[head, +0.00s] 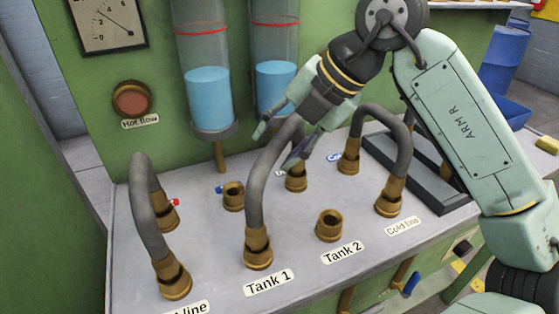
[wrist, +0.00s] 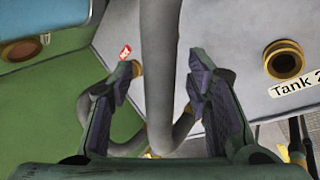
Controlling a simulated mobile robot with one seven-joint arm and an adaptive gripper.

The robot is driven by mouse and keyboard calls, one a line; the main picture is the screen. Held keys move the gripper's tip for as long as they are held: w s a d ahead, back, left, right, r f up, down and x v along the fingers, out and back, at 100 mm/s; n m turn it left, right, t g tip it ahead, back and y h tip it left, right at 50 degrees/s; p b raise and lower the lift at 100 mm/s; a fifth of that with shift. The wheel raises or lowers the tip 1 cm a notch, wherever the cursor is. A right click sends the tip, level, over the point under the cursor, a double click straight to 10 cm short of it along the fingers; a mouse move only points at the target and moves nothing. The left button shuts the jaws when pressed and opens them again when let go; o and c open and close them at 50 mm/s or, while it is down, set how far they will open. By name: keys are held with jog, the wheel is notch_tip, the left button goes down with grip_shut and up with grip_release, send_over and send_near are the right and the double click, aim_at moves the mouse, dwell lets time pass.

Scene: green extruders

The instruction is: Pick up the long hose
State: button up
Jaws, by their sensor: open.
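The grey middle hose (head: 260,185), which looks like the long one, arches from the brass Tank 1 fitting (head: 258,250) to a brass fitting at the back (head: 297,180). My gripper (head: 278,146) is open at the top of this arch, fingers pointing down. In the wrist view, the hose (wrist: 160,105) runs between the two open fingers (wrist: 161,62), with visible gaps on both sides. The gripper hides part of the arch in the head view.
Shorter-looking hoses arch at the left (head: 146,210) and right (head: 402,140). Empty brass fittings stand at Tank 2 (head: 329,226) and behind (head: 233,196). Two blue-filled cylinders (head: 208,95) rise behind the grey worktop. A dark frame (head: 430,185) lies at the right.

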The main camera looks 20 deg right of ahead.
jog(key=shift+c, duration=0.5)
grip_shut()
